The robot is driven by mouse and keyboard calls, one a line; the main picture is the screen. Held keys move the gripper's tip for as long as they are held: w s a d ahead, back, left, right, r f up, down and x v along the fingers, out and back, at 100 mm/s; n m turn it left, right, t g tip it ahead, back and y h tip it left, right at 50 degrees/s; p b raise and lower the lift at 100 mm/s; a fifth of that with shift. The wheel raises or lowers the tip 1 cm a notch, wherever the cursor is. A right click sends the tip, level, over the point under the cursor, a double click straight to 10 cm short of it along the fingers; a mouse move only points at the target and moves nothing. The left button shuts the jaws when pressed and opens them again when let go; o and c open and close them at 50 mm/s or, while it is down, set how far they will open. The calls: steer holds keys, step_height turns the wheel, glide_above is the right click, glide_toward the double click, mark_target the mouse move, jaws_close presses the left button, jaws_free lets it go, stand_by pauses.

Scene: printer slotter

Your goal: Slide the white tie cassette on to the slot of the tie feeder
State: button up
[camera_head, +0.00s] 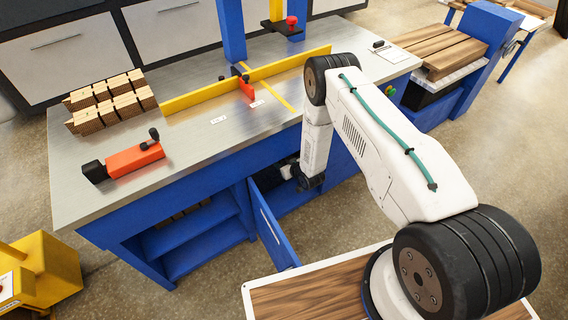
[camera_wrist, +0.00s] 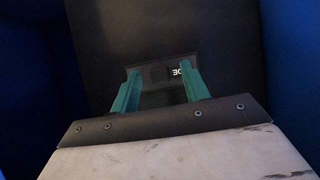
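My gripper (camera_wrist: 161,78) shows in the wrist view as two green fingers set well apart. A dark, flat piece lies at or just beyond the fingertips, and I see no clear grip on it. Part of a white printed label (camera_wrist: 181,72) shows beside the right fingertip on a dark surface. In the head view my gripper (camera_head: 308,183) reaches low into the blue cabinet's opening, near a dark and grey device (camera_head: 287,170) that is partly hidden. I cannot make out a white tie cassette or a feeder slot in either view.
The cabinet's blue door (camera_head: 271,232) stands open left of my gripper. Blue walls close in on both sides in the wrist view. The metal worktop (camera_head: 215,145) above bears a yellow fence (camera_head: 215,85), an orange tool (camera_head: 134,159) and stacked wood blocks (camera_head: 112,101).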

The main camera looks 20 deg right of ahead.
steer(key=s+d+r+g+h, duration=0.1)
steer(key=s+d+g, duration=0.25)
steer(key=s, duration=0.45)
steer(key=s+d+r+g+h, duration=0.1)
steer(key=s+d+g+h, duration=0.1)
steer(key=s+g, duration=0.35)
steer(key=s+d+r+m+g, duration=0.15)
steer(key=s+r, duration=0.25)
steer(key=r, duration=0.8)
steer(key=s+r+g+h, duration=0.15)
steer(key=s+r, duration=0.25)
steer(key=r, duration=0.7)
steer(key=s+d+r+m+g, duration=0.15)
steer(key=s+r, duration=0.25)
steer(key=r, duration=0.8)
steer(key=s+a+r+t, duration=0.1)
steer(key=s+r, duration=0.9)
steer(key=r, duration=0.2)
steer(key=s+a+r+t, duration=0.2)
steer(key=s+r, duration=0.8)
steer(key=r, duration=0.3)
steer(key=shift+m+y, duration=0.3)
steer(key=shift+y, duration=0.05)
